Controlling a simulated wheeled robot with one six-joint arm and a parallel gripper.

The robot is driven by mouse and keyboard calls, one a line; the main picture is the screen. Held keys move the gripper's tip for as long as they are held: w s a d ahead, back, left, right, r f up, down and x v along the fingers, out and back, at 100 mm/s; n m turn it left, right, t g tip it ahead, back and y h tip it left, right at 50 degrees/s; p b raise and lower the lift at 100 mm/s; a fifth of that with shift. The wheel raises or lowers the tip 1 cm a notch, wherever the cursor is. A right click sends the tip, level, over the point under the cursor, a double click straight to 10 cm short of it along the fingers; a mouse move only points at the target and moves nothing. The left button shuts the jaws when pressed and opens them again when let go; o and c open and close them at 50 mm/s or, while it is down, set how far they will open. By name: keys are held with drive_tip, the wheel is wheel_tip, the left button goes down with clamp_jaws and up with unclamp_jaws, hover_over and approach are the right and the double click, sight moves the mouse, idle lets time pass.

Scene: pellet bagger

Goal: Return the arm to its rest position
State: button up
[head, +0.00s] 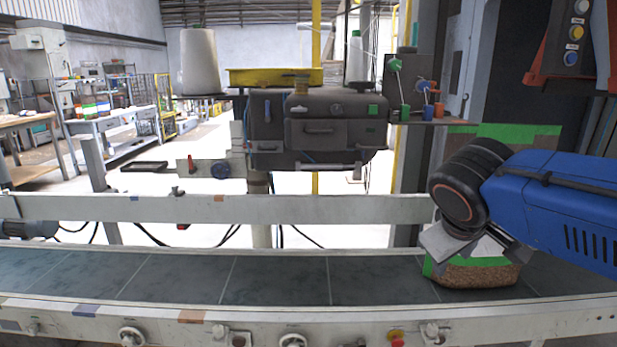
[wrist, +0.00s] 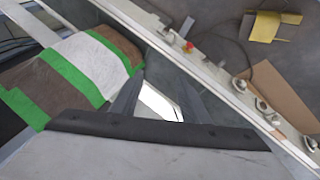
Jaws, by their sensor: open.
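My blue arm reaches in from the right in the head view. My gripper (head: 478,254) hangs at its end, with grey metal fingers spread apart and nothing seen held between them. A pellet bag (head: 478,275) with green bands and brown contents sits on the conveyor belt (head: 280,280) below and behind the gripper, partly hidden by it. In the wrist view the bag (wrist: 94,66) shows at upper left with green stripes and a white panel. The grey fingers stand beside it; I cannot tell whether they touch it.
The conveyor's front rail (head: 260,322) carries knobs and a red button. A back rail (head: 300,209) runs behind the belt. A dark machine (head: 325,135) stands beyond it, and a button panel (head: 574,32) hangs at upper right. The belt's left part is clear.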

drive_tip(key=s+d+f+m+g+y, duration=0.1)
drive_tip(key=s+f+m+y, duration=0.2)
drive_tip(key=s+f, duration=0.9)
drive_tip(key=shift+f+m, duration=0.5)
drive_tip(key=shift+m, duration=0.1)
drive_tip(key=shift+d, duration=0.1)
idle(0.6)
